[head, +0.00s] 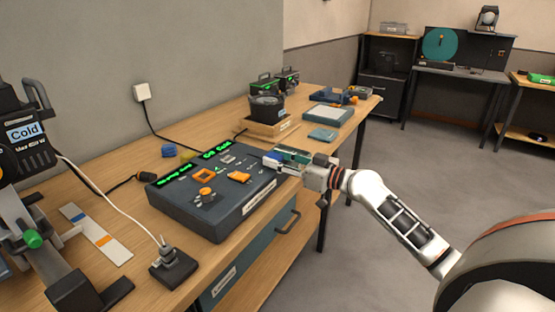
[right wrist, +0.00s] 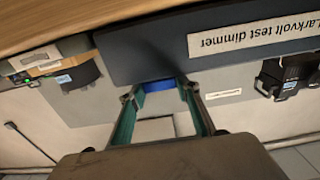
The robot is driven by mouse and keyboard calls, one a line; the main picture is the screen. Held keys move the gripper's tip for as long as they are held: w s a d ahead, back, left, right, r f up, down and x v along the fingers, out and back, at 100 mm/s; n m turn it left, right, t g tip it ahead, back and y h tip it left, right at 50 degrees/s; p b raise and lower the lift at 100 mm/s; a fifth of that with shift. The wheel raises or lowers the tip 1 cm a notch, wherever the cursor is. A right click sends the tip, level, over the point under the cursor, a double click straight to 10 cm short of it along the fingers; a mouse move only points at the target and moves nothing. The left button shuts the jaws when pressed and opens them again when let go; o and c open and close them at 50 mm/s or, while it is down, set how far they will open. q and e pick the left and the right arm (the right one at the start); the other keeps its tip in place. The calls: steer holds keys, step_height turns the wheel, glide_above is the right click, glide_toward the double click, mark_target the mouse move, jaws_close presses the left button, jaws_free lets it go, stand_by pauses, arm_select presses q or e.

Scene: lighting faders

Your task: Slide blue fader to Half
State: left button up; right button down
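The dark grey dimmer console (head: 222,220) lies on the wooden bench in the head view, with green lettering along its back. A blue fader cap (head: 271,159) is at its right end. My right gripper (head: 284,157) reaches it from the right, fingers nearly level. The fader's slot and marks are largely hidden by the gripper. My left gripper is not in view.
Orange controls (head: 239,177) sit on the console left of the blue cap. The floor right of the bench is clear.

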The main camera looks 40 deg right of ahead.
steer(key=shift+b+x, duration=0.7)
steer(key=shift+x, duration=0.75)
steer(key=shift+w+a+f, duration=0.15)
steer(key=shift+w, duration=0.15)
steer(key=shift+w+a, duration=0.1)
steer(key=shift+w, duration=0.1)
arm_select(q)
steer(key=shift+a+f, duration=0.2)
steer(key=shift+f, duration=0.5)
arm_select(e)
steer(key=c, duration=1.5)
jaws_free()
steer(key=shift+r, duration=0.2)
steer(key=shift+o, duration=0.2)
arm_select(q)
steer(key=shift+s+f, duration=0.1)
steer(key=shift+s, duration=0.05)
arm_select(e)
steer(key=v, duration=1.2)
steer(key=shift+f, duration=0.1)
